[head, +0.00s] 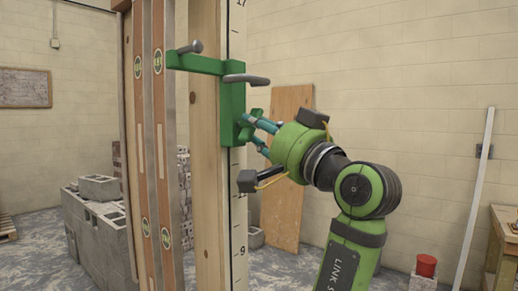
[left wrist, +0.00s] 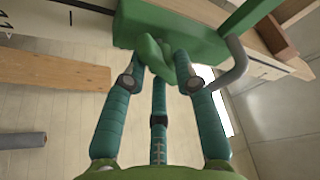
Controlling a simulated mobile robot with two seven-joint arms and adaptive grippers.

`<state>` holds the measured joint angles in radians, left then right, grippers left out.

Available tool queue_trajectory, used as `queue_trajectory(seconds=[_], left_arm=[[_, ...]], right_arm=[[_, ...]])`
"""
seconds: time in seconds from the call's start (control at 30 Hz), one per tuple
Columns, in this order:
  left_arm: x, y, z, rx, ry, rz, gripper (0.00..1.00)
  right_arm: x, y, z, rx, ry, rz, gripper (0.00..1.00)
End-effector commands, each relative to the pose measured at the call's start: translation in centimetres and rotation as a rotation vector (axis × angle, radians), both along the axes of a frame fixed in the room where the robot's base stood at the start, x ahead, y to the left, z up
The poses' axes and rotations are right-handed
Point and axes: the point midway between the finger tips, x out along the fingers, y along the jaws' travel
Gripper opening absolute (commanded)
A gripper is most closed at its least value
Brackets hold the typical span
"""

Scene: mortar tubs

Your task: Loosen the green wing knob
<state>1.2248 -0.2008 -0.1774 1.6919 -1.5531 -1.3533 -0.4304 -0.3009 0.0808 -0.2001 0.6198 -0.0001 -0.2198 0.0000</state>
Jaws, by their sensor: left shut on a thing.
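A green bracket (head: 232,110) is mounted on a tall timber post marked with a number scale. The green wing knob (head: 249,123) sticks out from the bracket's right side. My left gripper (head: 257,134) reaches it from the right, with teal fingers closed around the knob. In the left wrist view, the wing knob (left wrist: 152,50) sits between the fingertips of the gripper (left wrist: 160,75), just below the green bracket body (left wrist: 170,25). The fingers partly hide the knob. My right gripper is not in view.
A grey bent rod (head: 247,80) juts from the bracket above the gripper. A green arm (head: 200,64) extends left to brown boards (head: 160,130). A plywood sheet (head: 287,180) leans on the wall behind. Concrete blocks (head: 98,188) stand at left.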

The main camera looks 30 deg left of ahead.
Motion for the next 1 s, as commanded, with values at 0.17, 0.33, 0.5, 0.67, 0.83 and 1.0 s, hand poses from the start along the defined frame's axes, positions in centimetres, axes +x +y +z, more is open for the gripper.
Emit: queue_trajectory(seconds=[0.17, 0.33, 0.5, 0.67, 0.83, 1.0], left_arm=[[-0.1, -0.1, 0.2, 0.004, -0.174, 0.002, 0.0], [0.0, -0.1, 0.3, -0.008, -0.322, 0.002, 0.0], [0.0, -0.1, 0.3, -0.02, -0.449, 0.004, 0.0], [0.1, -0.1, 0.3, -0.029, -0.541, 0.004, 0.0], [0.1, -0.1, 0.3, -0.037, -0.604, 0.004, 0.0], [0.1, 0.0, 0.2, -0.041, -0.634, 0.005, 0.0]], right_arm=[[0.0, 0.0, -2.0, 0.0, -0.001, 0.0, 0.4], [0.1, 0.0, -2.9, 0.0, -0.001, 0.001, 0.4], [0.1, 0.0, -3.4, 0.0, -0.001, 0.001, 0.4], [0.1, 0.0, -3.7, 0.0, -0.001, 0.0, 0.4], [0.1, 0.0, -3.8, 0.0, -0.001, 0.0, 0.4], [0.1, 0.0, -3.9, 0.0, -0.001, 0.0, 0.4]])
